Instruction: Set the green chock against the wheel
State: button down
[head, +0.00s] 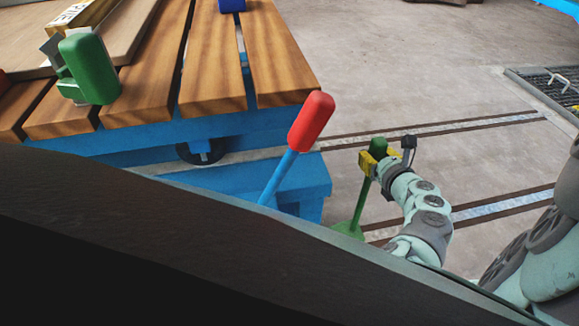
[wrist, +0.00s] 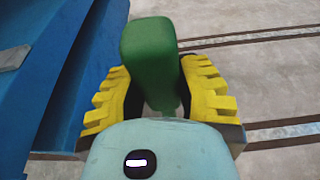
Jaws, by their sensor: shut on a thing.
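The green chock shows in the head view as a green base (head: 349,230) low by the rails, with a thin upright handle topped by a green grip (head: 378,146). My gripper (head: 371,158), with yellow ridged fingers, is shut on the grip. In the wrist view the grip (wrist: 149,58) stands between the yellow fingers (wrist: 150,95), and the chock's base is hidden. A dark wheel (head: 203,151) shows under the blue cart (head: 290,182), on the rail. The chock is to the right of the cart; its contact with the floor or rail is not clear.
A red-topped blue lever (head: 311,122) rises between the cart and my dark body edge. The cart's slatted wooden deck (head: 215,75) carries a green-handled clamp (head: 88,70). Two rails (head: 430,130) run right across open concrete floor. A floor grate (head: 552,88) lies at far right.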

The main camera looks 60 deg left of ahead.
jog(key=shift+f+b, duration=0.3)
jog(key=shift+f, duration=0.35)
jog(key=shift+a+f, duration=0.1)
jog(key=c, duration=0.7)
grip_release()
jog(key=shift+c, duration=0.2)
